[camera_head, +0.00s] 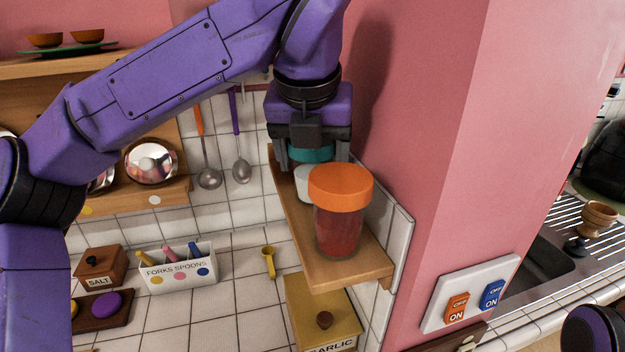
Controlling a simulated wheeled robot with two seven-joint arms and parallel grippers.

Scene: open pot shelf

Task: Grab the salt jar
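My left gripper (312,158) comes down over the narrow wooden shelf, with its fingers apart on either side of a teal lid (311,153). I cannot tell whether the fingers press on the lid. A small white jar or lid (303,183) shows just below it, partly behind a red jar with an orange lid (340,187) nearer the shelf's front end. No salt label shows on these jars. A brown box labelled SALT (97,281) with a dark knob stands on the counter at the lower left. My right gripper is not in view.
The wooden shelf (345,274) runs beside the pink wall (420,130). Below it stands a yellow GARLIC box (322,300). A white FORKS SPOONS holder (180,273) stands on the tiles. Ladles (208,178) hang behind. Switches (472,295) are on the right.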

